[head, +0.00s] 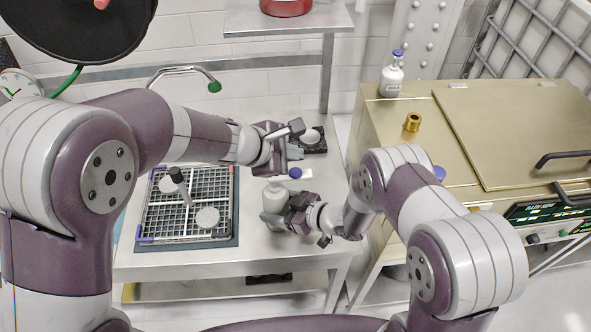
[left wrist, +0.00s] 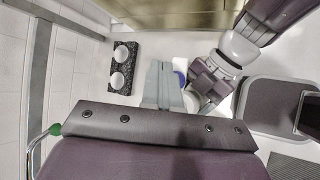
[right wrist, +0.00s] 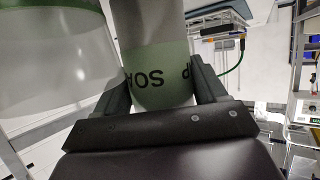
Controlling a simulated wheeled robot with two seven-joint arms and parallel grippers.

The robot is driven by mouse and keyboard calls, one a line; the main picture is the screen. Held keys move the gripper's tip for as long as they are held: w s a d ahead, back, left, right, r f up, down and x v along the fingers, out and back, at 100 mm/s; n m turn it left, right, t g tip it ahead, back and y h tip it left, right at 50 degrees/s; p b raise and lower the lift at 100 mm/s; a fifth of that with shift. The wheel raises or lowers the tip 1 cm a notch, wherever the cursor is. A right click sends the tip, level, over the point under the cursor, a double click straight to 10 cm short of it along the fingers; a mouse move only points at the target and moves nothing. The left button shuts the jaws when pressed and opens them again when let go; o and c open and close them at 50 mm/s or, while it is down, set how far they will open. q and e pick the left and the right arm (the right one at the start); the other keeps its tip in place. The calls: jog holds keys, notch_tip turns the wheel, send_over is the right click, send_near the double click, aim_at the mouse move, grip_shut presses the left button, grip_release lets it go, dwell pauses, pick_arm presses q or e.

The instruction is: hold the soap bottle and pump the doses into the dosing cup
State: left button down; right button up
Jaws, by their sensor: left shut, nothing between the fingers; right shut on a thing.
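The white soap bottle (head: 274,193) stands near the right part of the table. Its green label with dark letters shows upside down in the right wrist view (right wrist: 160,85). My right gripper (head: 284,218) is shut on the bottle from the side; its fingers flank the bottle in the right wrist view (right wrist: 165,88). My left gripper (head: 296,140) is shut and empty, above and behind the bottle. Its closed fingers show in the left wrist view (left wrist: 160,85). A large translucent vessel with a green band (right wrist: 55,60) fills the left of the right wrist view; I cannot tell whether it is the dosing cup.
A wire rack (head: 160,215) with white round items stands on the left of the table. A dark pad (left wrist: 122,68) holds two white round pieces. A faucet (head: 185,72) arches behind. A gold machine (head: 500,125) stands at right, bearing another bottle (head: 391,80) and a brass piece (head: 412,122).

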pick_arm(q)
jog(key=shift+r, duration=1.35)
